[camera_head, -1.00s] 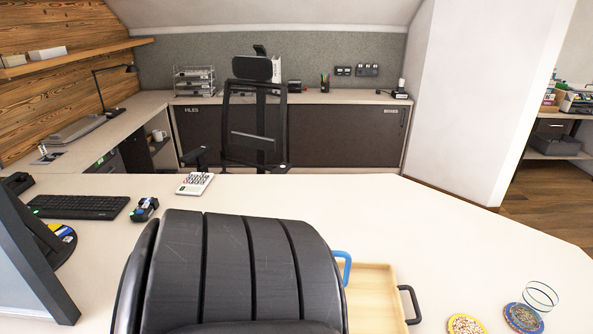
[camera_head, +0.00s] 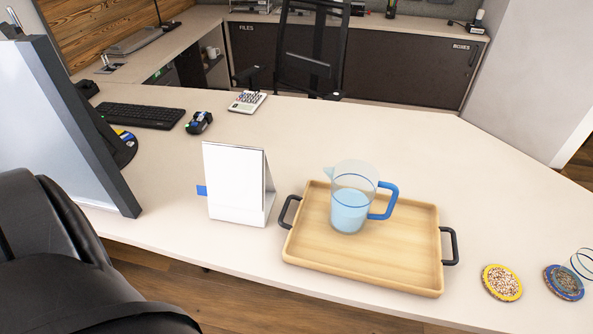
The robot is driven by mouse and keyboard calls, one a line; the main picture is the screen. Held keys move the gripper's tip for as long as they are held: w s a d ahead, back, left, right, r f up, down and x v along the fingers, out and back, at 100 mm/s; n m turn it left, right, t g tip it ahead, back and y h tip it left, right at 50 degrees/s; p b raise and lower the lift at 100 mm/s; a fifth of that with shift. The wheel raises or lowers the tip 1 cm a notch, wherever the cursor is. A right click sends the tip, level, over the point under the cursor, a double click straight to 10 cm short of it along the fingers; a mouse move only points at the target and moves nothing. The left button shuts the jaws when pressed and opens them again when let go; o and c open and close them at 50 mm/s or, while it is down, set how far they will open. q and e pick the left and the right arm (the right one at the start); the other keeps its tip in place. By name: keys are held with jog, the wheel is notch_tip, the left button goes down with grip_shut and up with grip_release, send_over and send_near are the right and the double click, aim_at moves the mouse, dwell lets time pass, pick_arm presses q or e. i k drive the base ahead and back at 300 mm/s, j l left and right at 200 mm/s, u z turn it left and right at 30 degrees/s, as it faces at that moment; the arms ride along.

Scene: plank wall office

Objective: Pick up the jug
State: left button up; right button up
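The jug (camera_head: 349,208) is clear, with a blue handle on its right side and light blue liquid inside. It stands upright on a wooden tray (camera_head: 400,268) with black handles at its left and right ends. The tray lies on the pale desk near its front edge. Neither of my grippers shows in the head view, so nothing is seen holding the jug.
A white desk calendar (camera_head: 235,183) stands left of the tray. Two patterned coasters, one yellow-rimmed (camera_head: 501,282) and one blue (camera_head: 564,282), lie to the right. A monitor (camera_head: 60,110), keyboard (camera_head: 140,116) and calculator (camera_head: 247,102) are farther left. The desk behind the tray is clear.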

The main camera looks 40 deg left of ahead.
aim_at(355, 183)
jog(key=i+l+u, duration=0.1)
jog(key=u, duration=0.35)
jog(key=i+l+u, duration=0.15)
jog(key=u, duration=0.3)
jog(key=i+l+u, duration=0.25)
jog(key=u, duration=0.2)
jog(key=i+l, duration=0.1)
jog(key=l, duration=0.15)
